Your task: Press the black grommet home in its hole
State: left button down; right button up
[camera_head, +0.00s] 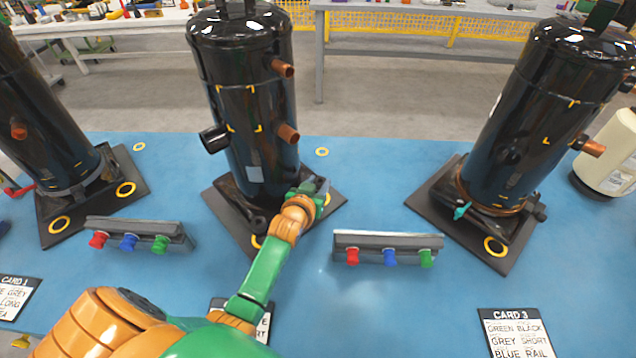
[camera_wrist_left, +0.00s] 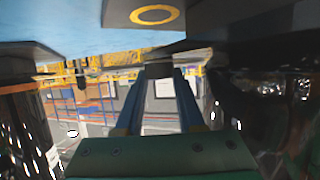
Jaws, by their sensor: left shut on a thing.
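The middle black compressor (camera_head: 255,110) stands upright on a dark base plate (camera_head: 228,215). My left gripper (camera_head: 318,190) is low at the plate's right side, close to the compressor's foot. In the left wrist view its two fingers (camera_wrist_left: 158,72) are shut on a small dark piece, seemingly the black grommet (camera_wrist_left: 158,70). The grommet cannot be made out in the head view, and its hole is hidden. I cannot tell whether the grommet touches the foot. My right gripper is not in view.
Black compressors stand at left (camera_head: 40,120) and right (camera_head: 540,110). Two grey racks with coloured knobs lie in front, left (camera_head: 135,228) and right (camera_head: 385,240). Card 3 (camera_head: 515,330) lies at front right. A cream canister (camera_head: 615,155) stands at far right.

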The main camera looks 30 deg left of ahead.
pick_arm(q)
jog(key=shift+f, duration=0.15)
jog(key=shift+c, duration=2.2)
grip_release()
jog(key=p+v, duration=0.1)
jog(key=v, duration=0.6)
jog(key=shift+p, duration=0.3)
